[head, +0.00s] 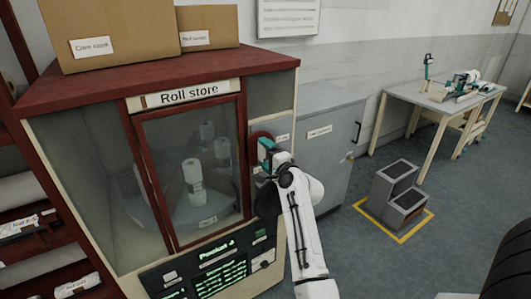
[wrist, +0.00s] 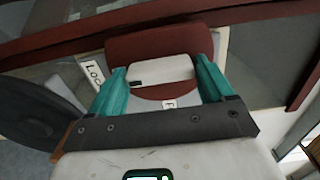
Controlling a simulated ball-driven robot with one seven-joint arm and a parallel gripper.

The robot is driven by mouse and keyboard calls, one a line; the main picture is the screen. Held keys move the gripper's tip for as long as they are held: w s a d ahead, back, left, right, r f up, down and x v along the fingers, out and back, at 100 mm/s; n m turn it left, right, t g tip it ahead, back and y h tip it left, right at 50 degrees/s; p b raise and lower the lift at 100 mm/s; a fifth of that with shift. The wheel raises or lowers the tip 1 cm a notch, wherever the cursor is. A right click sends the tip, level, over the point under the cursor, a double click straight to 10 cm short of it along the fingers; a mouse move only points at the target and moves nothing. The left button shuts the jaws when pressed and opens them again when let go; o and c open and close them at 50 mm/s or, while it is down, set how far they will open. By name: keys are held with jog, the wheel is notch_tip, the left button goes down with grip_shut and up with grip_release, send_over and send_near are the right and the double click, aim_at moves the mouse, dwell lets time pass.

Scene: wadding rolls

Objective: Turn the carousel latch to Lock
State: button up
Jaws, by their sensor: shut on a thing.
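The Roll store cabinet (head: 285,80) stands at the left in the head view. Its glazed door shows the carousel (head: 150,212) with white rolls. The latch is on the front, right of the door; its dark red part (wrist: 160,43) and a pale block (wrist: 160,69) show in the wrist view. My gripper (head: 268,150) is at the latch, its teal fingers either side of the pale block and shut on it. A label starting "Loc" (wrist: 92,74) is left of the latch. A label starting "F" (wrist: 169,103) is below it, mostly hidden. My gripper hides most of the latch in the head view.
A dark console (head: 222,265) with green text is below the door. Boxes (head: 110,30) sit on top. A grey cabinet (head: 322,150) is to the right, then grey steps (head: 395,195) in a yellow floor outline and a table (head: 440,100). Floor between is clear.

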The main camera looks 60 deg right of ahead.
dwell(0.4)
jog(key=o, duration=0.9)
jog(key=shift+b+v, duration=0.9)
jog(key=shift+v, duration=4.55)
jog(key=shift+f, duration=0.1)
